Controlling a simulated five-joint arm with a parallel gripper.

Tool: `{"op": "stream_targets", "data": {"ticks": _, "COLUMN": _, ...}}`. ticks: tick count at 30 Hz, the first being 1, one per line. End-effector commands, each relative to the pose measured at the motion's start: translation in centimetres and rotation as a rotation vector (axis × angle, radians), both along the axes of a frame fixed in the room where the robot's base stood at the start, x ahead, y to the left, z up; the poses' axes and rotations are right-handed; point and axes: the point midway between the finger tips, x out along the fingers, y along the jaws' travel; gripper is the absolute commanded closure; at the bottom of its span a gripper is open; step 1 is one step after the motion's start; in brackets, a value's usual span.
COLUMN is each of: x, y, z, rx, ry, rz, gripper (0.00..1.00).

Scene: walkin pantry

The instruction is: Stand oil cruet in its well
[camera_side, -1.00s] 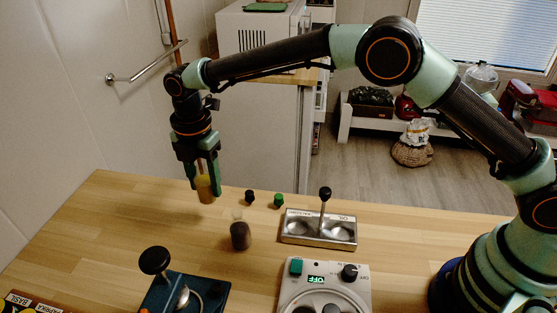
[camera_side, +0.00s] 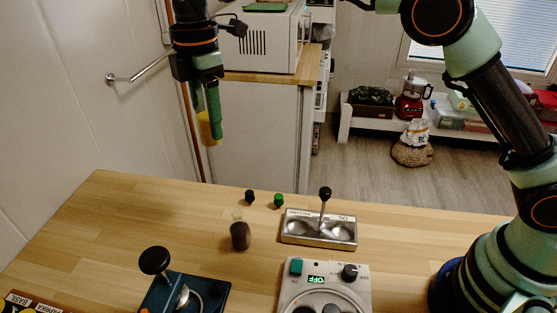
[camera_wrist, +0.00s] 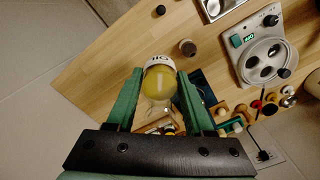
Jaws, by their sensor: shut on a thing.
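The oil cruet (camera_side: 208,128) is a small vessel with yellow oil. My gripper (camera_side: 207,118) is shut on it and holds it high above the far left part of the table. In the wrist view the cruet (camera_wrist: 159,85) sits between the two green fingers, with an OIL label facing the camera. The steel stand (camera_side: 318,238) has two shallow wells and an upright post with a black knob. The right well is marked OIL; the left marking is too small to read. Both wells look empty.
A dark-filled cruet (camera_side: 240,235) stands left of the stand. A black stopper (camera_side: 250,197) and a green stopper (camera_side: 278,201) lie behind it. A grey device (camera_side: 325,285) with a display and a blue press (camera_side: 185,295) are in front.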

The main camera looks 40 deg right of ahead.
Motion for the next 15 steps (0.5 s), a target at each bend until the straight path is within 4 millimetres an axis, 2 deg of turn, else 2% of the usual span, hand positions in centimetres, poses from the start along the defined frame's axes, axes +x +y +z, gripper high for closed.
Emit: {"op": "stream_targets", "data": {"ticks": 15, "x": -3.8, "y": -5.6, "z": 2.3, "rx": 0.001, "ry": -0.001, "rz": -0.981, "gripper": 1.0}}
